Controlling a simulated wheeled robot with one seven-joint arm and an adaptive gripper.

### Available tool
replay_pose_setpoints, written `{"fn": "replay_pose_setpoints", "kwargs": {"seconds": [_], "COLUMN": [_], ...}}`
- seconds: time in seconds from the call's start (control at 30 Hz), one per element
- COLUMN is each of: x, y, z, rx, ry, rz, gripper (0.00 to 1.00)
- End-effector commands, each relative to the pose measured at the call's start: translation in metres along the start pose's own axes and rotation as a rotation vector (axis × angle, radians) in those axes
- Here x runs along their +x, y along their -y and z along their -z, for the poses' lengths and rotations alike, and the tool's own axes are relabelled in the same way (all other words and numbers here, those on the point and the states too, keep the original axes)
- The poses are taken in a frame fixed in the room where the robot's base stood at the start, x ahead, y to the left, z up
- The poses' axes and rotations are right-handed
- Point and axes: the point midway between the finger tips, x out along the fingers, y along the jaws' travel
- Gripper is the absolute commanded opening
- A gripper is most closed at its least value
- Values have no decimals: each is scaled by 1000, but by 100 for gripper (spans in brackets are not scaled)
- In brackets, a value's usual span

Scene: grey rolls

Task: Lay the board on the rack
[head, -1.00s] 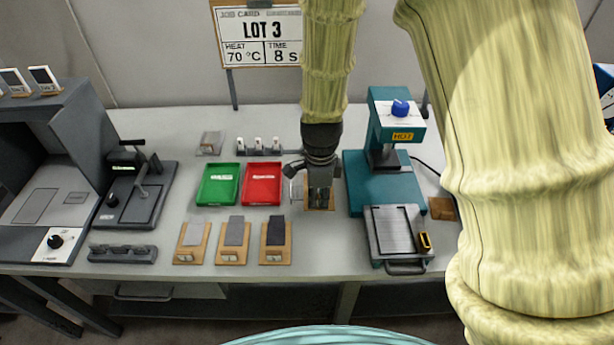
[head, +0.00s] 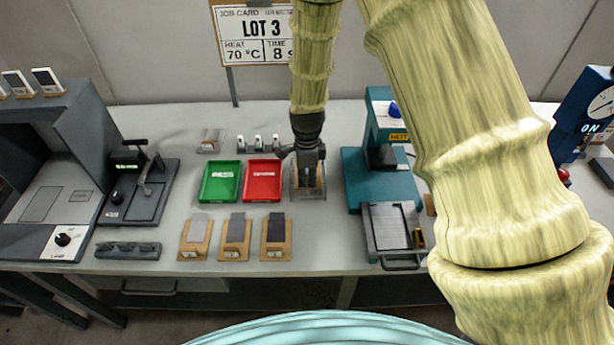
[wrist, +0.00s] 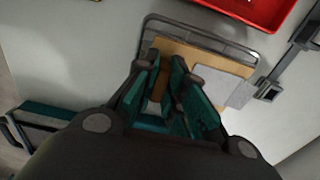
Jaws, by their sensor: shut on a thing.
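The board (wrist: 180,52) is a thin tan wooden plate with a pale grey sheet (wrist: 217,82) on it. In the wrist view, my gripper (wrist: 160,88) is shut on the board, its teal-padded fingers around a brown part of it. The wire rack (wrist: 205,32) shows behind and around the board. In the head view my gripper (head: 309,160) points down over the rack (head: 310,196), right of the red tray. The board is mostly hidden there by the gripper. I cannot tell whether the board touches the rack.
The red tray (head: 263,181) is close on the left, with the green tray (head: 220,182) beyond it. A teal heat press (head: 382,180) stands to the right. Three boards with grey sheets (head: 235,238) lie in front. Bare table lies between the rack and the front edge.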

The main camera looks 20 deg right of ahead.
Motion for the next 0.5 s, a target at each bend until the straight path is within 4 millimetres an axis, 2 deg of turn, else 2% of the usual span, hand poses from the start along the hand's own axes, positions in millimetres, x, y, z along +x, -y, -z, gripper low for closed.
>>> {"fn": "replay_pose_setpoints", "kwargs": {"seconds": [0.13, 0.47, 0.5], "x": [8, 11, 10], "y": [0, 0, 0], "z": [0, 0, 0], "rx": [0, 0, 0], "ry": [0, 0, 0], "rz": [0, 1, 1], "gripper": [0, 0, 19]}}
